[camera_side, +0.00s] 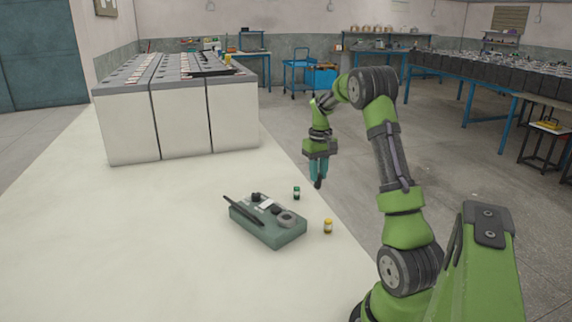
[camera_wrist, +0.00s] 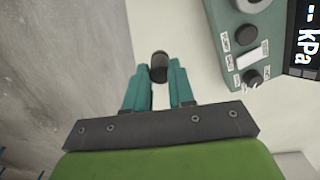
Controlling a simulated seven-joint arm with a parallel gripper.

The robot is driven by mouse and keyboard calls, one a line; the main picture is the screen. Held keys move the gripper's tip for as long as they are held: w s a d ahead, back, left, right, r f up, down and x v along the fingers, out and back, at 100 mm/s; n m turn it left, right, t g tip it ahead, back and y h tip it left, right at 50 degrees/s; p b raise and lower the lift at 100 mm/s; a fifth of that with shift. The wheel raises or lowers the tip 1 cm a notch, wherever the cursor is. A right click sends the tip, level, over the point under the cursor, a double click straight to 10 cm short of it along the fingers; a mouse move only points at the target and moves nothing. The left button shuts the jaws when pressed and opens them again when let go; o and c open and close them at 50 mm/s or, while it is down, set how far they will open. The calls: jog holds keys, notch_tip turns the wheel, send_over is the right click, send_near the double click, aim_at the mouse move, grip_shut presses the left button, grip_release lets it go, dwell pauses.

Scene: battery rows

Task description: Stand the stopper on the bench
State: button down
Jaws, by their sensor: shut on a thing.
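My gripper (camera_side: 318,172) hangs pointing down near the far right edge of the white bench (camera_side: 120,245). Its teal fingers, also in the wrist view (camera_wrist: 159,72), are shut on a dark, roughly cylindrical stopper (camera_wrist: 159,62). The stopper shows in the side view as a small dark piece (camera_side: 318,184) at the fingertips. It appears held clear of the bench top, though its exact height is hard to tell. Its lower end is not clearly visible.
A green-grey meter box (camera_side: 268,222) with knobs and a kPa display lies on the bench. A small green container (camera_side: 297,192) and a yellow one (camera_side: 328,226) stand beside it. Large white battery cells (camera_side: 183,120) stand farther back. The left foreground is clear.

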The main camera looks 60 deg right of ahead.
jog(key=shift+w+d+r, duration=0.15)
jog(key=shift+w, duration=0.1)
jog(key=shift+n, duration=0.3)
notch_tip(320, 180, down, 10)
jog(key=shift+r, duration=0.15)
jog(key=c, duration=1)
grip_release()
jog(key=shift+o, duration=0.2)
